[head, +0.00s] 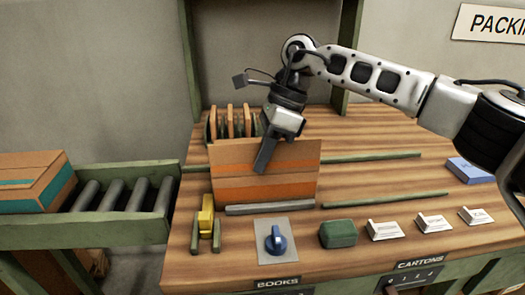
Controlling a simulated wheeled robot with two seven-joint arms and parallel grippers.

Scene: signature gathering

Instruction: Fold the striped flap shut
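A brown cardboard panel with orange stripes (290,178) stands nearly upright at the middle of the wooden table. I cannot tell from this angle whether it is only the flap or also a carton side. My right gripper (264,158) comes down from above, with its dark fingers in front of the panel's upper left part. Whether the fingers touch the panel, and whether they are open or shut, is not clear. My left gripper is not in view.
Upright cardboard pieces stand in a rack (212,130) behind the panel. Green rails (372,156) lie on the table. In front are a yellow tool (206,217), a blue-knobbed plate (276,243), a green block (338,233) and white cards (385,230). A roller conveyor (115,197) holds a box (32,178) at left.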

